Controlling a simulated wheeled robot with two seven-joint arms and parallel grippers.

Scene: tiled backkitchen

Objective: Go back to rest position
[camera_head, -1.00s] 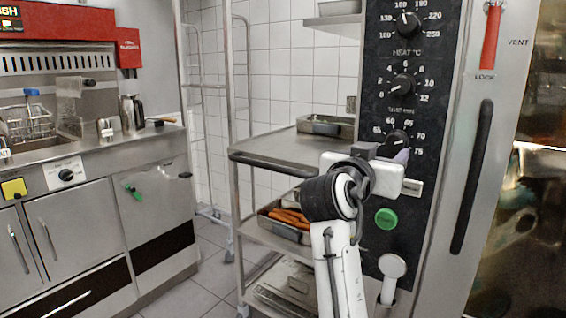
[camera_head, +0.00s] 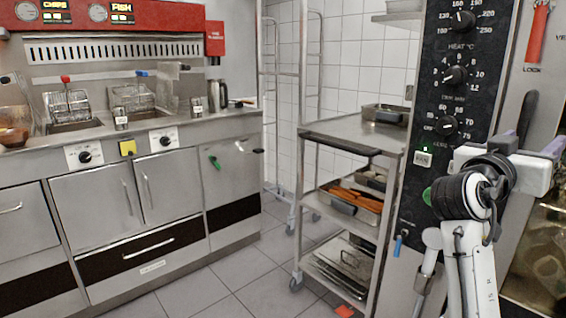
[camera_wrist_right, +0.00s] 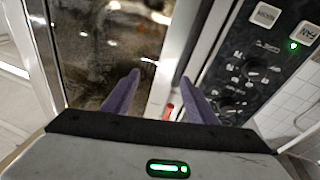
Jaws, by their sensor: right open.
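My right gripper (camera_head: 528,146) is at the right in the head view, in front of the tall oven, with its fingers pointing away from me. In the right wrist view its two purple fingers (camera_wrist_right: 158,95) are apart, with nothing between them. The oven's glass door and dark control panel (camera_wrist_right: 245,75) lie beyond them. My left gripper is in neither view.
The oven's control panel (camera_head: 440,110) stands close to my right arm, with a lit green light (camera_head: 425,149). A steel trolley (camera_head: 345,138) with trays is beside it. A fryer counter (camera_head: 150,210) stands at left.

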